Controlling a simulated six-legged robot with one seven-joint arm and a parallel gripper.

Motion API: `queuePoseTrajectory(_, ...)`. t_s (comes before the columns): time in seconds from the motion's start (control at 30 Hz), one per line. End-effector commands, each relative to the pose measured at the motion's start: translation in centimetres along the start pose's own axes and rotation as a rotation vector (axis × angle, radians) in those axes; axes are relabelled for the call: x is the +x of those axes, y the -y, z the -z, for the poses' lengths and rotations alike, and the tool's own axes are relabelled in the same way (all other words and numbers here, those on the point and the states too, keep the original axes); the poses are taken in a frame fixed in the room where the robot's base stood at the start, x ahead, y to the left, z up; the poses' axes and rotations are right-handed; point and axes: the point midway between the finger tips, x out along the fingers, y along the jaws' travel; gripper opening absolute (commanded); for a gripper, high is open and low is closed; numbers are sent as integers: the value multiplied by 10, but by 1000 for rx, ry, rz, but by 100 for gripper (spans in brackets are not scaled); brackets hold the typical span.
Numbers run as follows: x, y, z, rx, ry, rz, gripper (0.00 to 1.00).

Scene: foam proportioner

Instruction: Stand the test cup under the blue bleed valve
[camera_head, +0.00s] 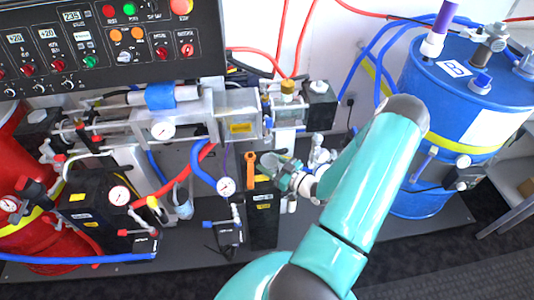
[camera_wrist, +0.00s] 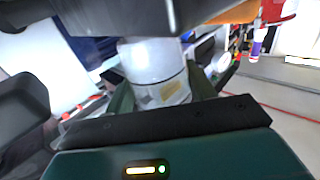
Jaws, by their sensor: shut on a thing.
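My gripper (camera_head: 287,176) is near the middle of the head view, at the end of my teal arm, just right of a black block with an orange lever. In the wrist view, its dark green fingers are shut on a whitish cylinder with a yellowish patch, apparently the test cup (camera_wrist: 152,62). In the head view the cup is small and hard to separate from the gripper and fittings. A small blue lever (camera_head: 235,214) stands left of the black block; I cannot tell whether it is the blue bleed valve. The space under it is partly crowded by fittings.
The black block (camera_head: 263,222) with its orange lever (camera_head: 253,158) is close by my gripper. Gauges and hoses crowd the left. A blue drum (camera_head: 452,95) stands right, a red tank (camera_head: 45,245) left. A control panel (camera_head: 100,45) is above. Dark floor shows lower right.

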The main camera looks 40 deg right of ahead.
Motion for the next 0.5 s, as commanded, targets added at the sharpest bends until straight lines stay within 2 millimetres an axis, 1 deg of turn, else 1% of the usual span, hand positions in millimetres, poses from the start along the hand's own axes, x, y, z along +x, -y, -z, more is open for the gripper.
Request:
queuePoseTrajectory(0.03,5,-4,0,-1,-1,1,33)
queuePoseTrajectory(0.17,14,-12,0,-1,-1,1,33)
queuePoseTrajectory(0.4,42,-37,0,-2,-1,1,33)
queuePoseTrajectory(0.5,40,-35,-6,1,0,0,33)
